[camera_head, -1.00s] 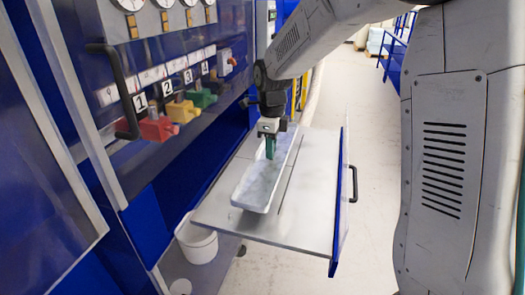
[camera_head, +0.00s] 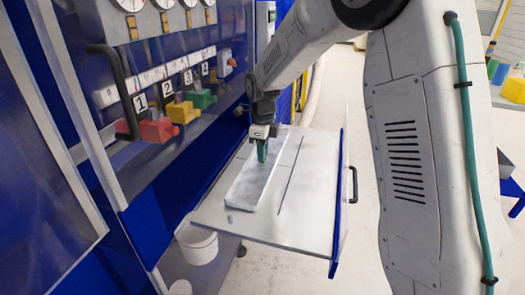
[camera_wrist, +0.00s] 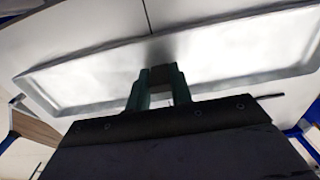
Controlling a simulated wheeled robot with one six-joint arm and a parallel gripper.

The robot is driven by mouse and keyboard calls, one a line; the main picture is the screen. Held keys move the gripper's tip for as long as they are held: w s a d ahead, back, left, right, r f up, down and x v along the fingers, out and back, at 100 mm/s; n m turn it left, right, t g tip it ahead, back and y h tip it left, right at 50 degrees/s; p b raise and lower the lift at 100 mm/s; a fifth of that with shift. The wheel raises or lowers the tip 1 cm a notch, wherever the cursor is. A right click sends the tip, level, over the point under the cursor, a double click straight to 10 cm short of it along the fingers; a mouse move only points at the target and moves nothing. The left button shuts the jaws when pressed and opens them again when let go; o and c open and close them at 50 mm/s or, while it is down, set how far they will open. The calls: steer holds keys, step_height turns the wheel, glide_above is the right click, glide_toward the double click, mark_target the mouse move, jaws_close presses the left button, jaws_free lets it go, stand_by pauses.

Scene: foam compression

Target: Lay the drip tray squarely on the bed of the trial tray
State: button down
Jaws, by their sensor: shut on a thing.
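The drip tray (camera_head: 250,188) is a long, shallow, pale tray with a raised rim. It lies flat at or just above the left part of the trial tray's bed (camera_head: 305,185), its long sides running roughly along the bed's dark slot. I cannot tell whether it touches the bed all round. My gripper (camera_head: 262,156) points down with green fingers shut on the drip tray around mid-length. In the wrist view the fingers (camera_wrist: 158,82) meet the drip tray (camera_wrist: 235,55), whose grip point is hidden behind them.
The trial tray has a blue front panel (camera_head: 338,205) with a black handle (camera_head: 353,184). A small grey peg (camera_head: 229,219) stands on the bed by the drip tray's near end. A white bucket (camera_head: 198,245) hangs below. Coloured valves (camera_head: 182,111) line the cabinet at left.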

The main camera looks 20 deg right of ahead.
steer(key=c, duration=1.3)
jaws_free()
steer(key=shift+o, duration=0.2)
steer(key=shift+r, duration=0.1)
step_height(320, 180, up, 12)
steer(key=s+d+r+n, duration=0.1)
steer(key=s+r+n, duration=0.45)
steer(key=s, duration=0.45)
steer(key=s+f+n, duration=0.1)
steer(key=s+n, duration=0.5)
steer(key=s, duration=0.3)
steer(key=s+d+f+n, duration=0.1)
steer(key=s+n, duration=0.5)
steer(key=s, duration=0.3)
steer(key=s+d+f+n+t, duration=0.1)
steer(key=s+n, duration=0.6)
steer(key=s, duration=0.2)
steer(key=shift+s+f, duration=0.2)
steer(key=shift+f, duration=0.15)
steer(key=shift+s+f+n, duration=0.25)
steer(key=shift+s+n, duration=0.1)
steer(key=shift+s, duration=0.05)
